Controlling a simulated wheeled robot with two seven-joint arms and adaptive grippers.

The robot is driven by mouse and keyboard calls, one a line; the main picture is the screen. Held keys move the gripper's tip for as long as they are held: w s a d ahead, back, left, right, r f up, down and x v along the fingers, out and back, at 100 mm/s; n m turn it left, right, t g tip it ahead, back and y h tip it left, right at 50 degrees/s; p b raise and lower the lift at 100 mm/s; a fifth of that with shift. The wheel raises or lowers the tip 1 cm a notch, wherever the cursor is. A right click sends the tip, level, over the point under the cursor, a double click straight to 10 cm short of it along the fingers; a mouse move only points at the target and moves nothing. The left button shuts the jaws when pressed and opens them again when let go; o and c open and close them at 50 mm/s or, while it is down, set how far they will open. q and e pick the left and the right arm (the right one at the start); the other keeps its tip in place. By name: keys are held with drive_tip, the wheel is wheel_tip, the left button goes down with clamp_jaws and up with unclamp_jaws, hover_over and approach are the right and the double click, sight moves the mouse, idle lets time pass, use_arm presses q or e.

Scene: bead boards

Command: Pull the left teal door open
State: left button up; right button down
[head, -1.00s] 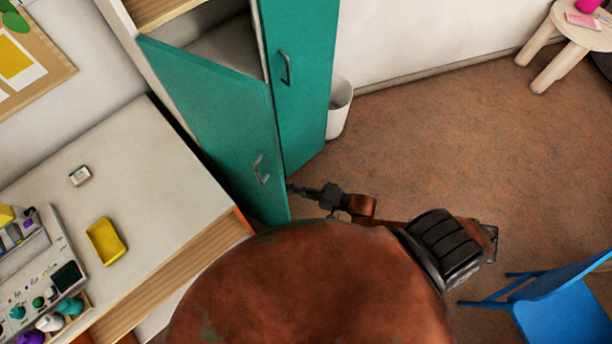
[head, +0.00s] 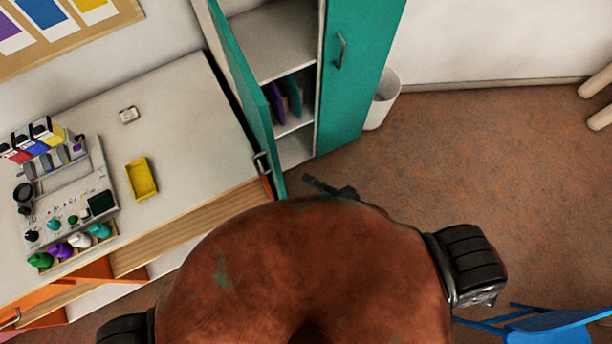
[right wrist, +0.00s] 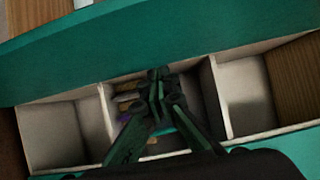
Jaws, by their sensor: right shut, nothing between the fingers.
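The left teal door (head: 247,95) stands wide open in the head view, swung out toward the white-topped counter and seen nearly edge-on. Its metal handle (head: 261,163) is near the lower end of the door. In the right wrist view the right gripper (right wrist: 158,88) is shut and empty, in front of the open cabinet shelves, with the teal door (right wrist: 200,42) across the top. My left gripper is not in view.
The right teal door (head: 358,70) is shut. A counter (head: 190,110) with a yellow tray (head: 141,179) lies left. A white bin (head: 383,100) stands right of the cabinet. A blue chair (head: 545,328) is at lower right.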

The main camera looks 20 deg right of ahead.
drive_tip(key=s+a+v, duration=0.1)
drive_tip(key=v, duration=1)
drive_tip(key=s+d+f+n+g+h, duration=0.1)
drive_tip(key=d+f+n+h, duration=0.3)
drive_tip(key=f, duration=0.6)
drive_tip(key=d+f+g+h, duration=0.2)
drive_tip(key=d+f, duration=0.4)
drive_tip(key=f, duration=0.4)
drive_tip(key=s+d+f+n+g+h, duration=0.1)
drive_tip(key=d+f+n+h, duration=0.15)
drive_tip(key=d+f, duration=0.55)
drive_tip(key=s+f+n+g+h, duration=0.25)
drive_tip(key=s+f+g, duration=0.25)
drive_tip(key=s+f, duration=0.8)
drive_tip(key=s+a+f+n+g+h, duration=0.1)
drive_tip(key=s+f, duration=0.4)
drive_tip(key=s, duration=0.8)
drive_tip(key=n+g, duration=0.1)
drive_tip(key=g, duration=0.1)
drive_tip(key=shift+s+a+g, duration=0.25)
drive_tip(key=shift+a+g, duration=0.15)
